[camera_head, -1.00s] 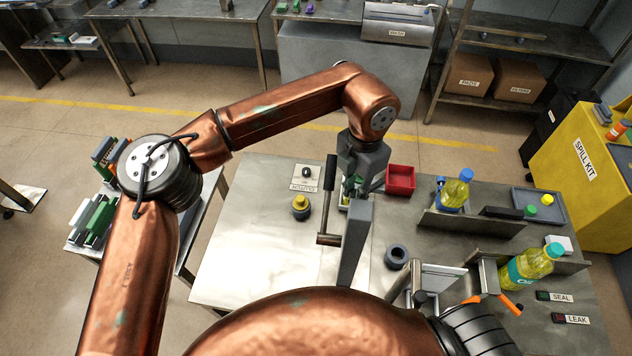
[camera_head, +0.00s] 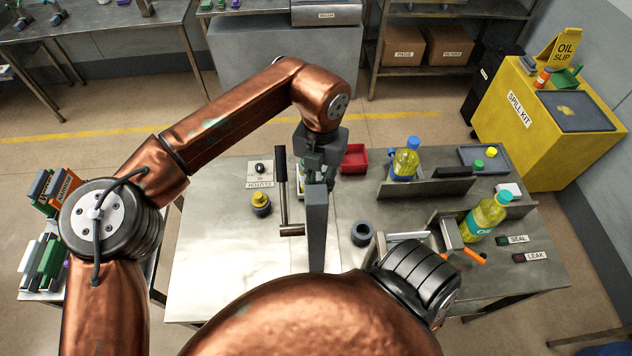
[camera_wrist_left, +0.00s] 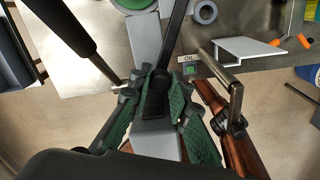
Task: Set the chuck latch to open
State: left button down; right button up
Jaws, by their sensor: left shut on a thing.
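My left gripper (camera_head: 316,172) is above the far middle of the steel table, just beyond a tall grey post (camera_head: 317,230). In the left wrist view its green-padded fingers (camera_wrist_left: 158,95) are closed around a dark narrow bar (camera_wrist_left: 176,42). I cannot tell whether this bar is the chuck latch; the fingers hide its held end. A long black handle (camera_head: 281,175) stands left of the post and also shows in the left wrist view (camera_wrist_left: 62,25). A small plate with a black knob (camera_head: 260,168) lies further left; its label is unreadable. My right gripper is not visible.
A yellow-topped part (camera_head: 260,202) stands left of the post. A dark ring (camera_head: 362,233) and a metal handle (camera_head: 405,236) are to its right. A red bin (camera_head: 355,158) is behind, bottles (camera_head: 405,160) further right. The table's left front is clear.

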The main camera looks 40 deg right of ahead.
pick_arm(q)
jog(key=shift+s+d+r, duration=0.1)
jog(key=c, duration=1.8)
grip_release()
jog(key=shift+r, duration=0.15)
notch_tip(320, 180, up, 12)
jog(key=shift+f, duration=0.2)
